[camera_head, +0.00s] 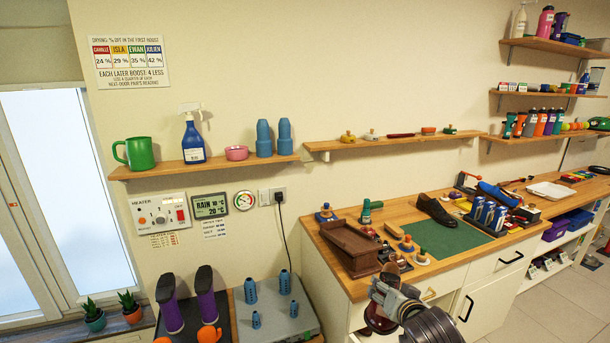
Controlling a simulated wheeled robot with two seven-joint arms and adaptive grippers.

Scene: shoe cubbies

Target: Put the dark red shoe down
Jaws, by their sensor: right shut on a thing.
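My right gripper (380,296) is at the lower middle of the head view, in front of the workbench's front edge. It is shut on the dark red shoe (378,321), which hangs below the jaws and is partly hidden by my gripper and wrist. A dark brown shoe (436,209) lies on the green mat (452,238) on the bench. My left gripper is not in view.
A brown wooden box (347,244) and brushes crowd the bench's left end. The mat's front part is clear. Purple boots (206,294) stand left of a grey unit (262,322) with blue posts. Blue cans (486,213) stand right of the mat. Shelves hang above.

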